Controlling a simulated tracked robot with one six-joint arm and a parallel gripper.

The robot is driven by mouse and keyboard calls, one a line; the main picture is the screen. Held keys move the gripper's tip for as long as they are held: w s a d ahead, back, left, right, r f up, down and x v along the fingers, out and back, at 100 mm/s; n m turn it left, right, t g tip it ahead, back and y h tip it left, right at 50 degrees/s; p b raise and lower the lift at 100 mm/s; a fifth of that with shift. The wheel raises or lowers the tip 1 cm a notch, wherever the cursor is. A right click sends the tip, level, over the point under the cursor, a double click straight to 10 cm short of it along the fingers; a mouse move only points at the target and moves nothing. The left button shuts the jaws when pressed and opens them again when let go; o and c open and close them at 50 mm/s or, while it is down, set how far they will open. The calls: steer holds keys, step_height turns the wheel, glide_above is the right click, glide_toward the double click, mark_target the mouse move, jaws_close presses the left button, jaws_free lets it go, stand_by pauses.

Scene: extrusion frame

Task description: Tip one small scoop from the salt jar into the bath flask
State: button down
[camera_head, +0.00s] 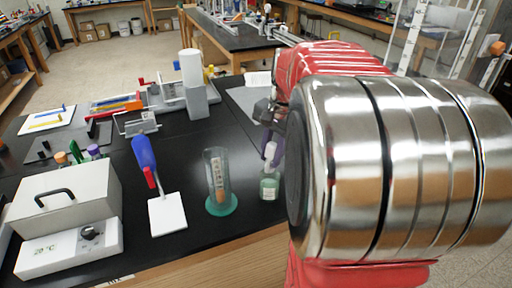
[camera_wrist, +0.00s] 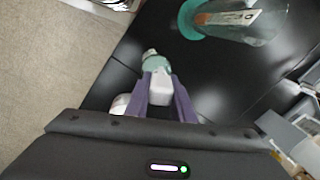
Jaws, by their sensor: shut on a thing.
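My gripper (camera_wrist: 160,92) is shut, with its two purple fingers on either side of the white upper part of a small green-and-white bottle (camera_wrist: 155,64). In the head view my gripper (camera_head: 271,150) points down, and the bottle's pale green part (camera_head: 269,187) shows below the fingers at the right of the black bench. I cannot tell whether the bottle touches the bench. A clear cylinder (camera_head: 217,170) on a teal round base stands upright to its left, with a marked orange-ended piece inside. I cannot make out a scoop, or clearly identify the salt jar or bath flask.
A pale box with a black handle (camera_head: 66,190) and a dial unit stand at the left. Small capped vials (camera_head: 76,152) and a grey stand with a white cylinder (camera_head: 192,72) are farther back.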

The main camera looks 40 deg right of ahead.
mark_target(269, 142)
steer(key=shift+w+a+r+g+h, duration=0.1)
steer(key=shift+w+r+g+h, duration=0.15)
steer(key=shift+w+g, duration=0.55)
steer(key=shift+s+r, duration=0.2)
steer(key=shift+r, duration=0.75)
steer(key=shift+s+r, duration=0.15)
steer(key=shift+r, duration=0.8)
